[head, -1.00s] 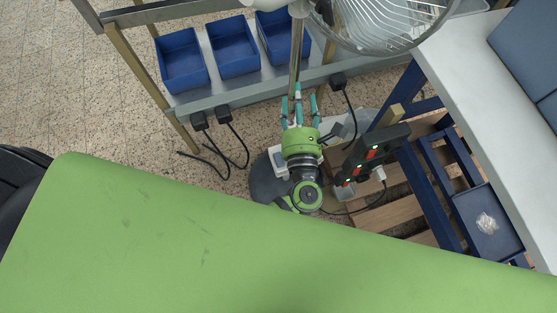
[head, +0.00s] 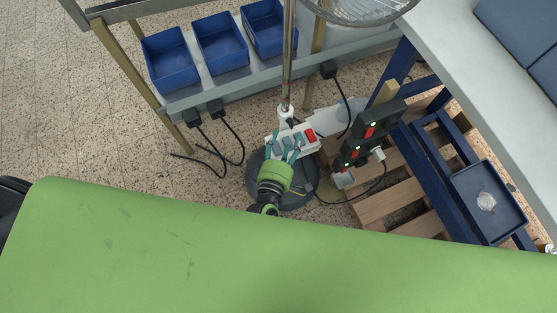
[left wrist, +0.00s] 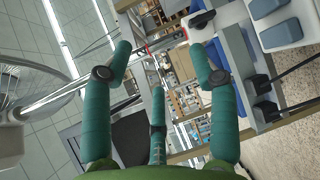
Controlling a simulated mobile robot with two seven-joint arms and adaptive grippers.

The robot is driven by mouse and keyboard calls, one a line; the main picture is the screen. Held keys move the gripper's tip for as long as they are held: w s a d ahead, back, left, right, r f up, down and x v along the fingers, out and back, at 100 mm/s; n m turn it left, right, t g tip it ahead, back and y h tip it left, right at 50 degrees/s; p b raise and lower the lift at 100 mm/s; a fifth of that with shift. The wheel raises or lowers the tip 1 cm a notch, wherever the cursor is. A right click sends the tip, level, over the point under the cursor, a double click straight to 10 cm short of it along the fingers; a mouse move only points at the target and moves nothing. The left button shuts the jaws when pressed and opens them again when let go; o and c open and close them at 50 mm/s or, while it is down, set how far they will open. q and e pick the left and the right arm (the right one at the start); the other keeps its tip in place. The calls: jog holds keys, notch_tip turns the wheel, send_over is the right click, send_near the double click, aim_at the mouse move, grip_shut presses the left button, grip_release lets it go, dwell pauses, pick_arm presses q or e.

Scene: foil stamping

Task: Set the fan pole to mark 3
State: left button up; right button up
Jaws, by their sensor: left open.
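The fan pole (head: 288,60) is a thin metal tube rising from a round dark base (head: 300,195) on the floor. A white collar (head: 285,115) sits low on it, above a white control box (head: 310,147) with grey keys and a red part. The fan head (head: 360,10) is cut off at the top; its grille also shows in the left wrist view (left wrist: 38,75). My left gripper (head: 285,147), green with teal fingers, is open and in front of the control box in the picture, apart from the pole. My right gripper is out of view.
A green tabletop (head: 270,255) fills the foreground. A shelf with blue bins (head: 220,43) stands behind the pole. A black power strip (head: 375,132), cables and a wooden pallet (head: 380,205) lie to the right, beside a blue-legged bench (head: 480,60).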

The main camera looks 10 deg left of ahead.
pick_arm(q)
jog(key=shift+s+a+f+m+g+h, duration=0.1)
jog(key=shift+s+a+f+m+g, duration=0.1)
jog(key=shift+s+f+m, duration=0.45)
jog(key=shift+s+a+f+m+g+h, duration=0.1)
jog(key=shift+s+f+m+g, duration=0.2)
jog(key=shift+f, duration=0.65)
jog(key=shift+s+a+f+m+g+h, duration=0.15)
jog(key=shift+s+f+m, duration=0.35)
jog(key=shift+f, duration=0.3)
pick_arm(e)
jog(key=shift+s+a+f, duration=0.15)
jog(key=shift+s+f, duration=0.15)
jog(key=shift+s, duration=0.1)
pick_arm(q)
jog(key=shift+w, duration=0.1)
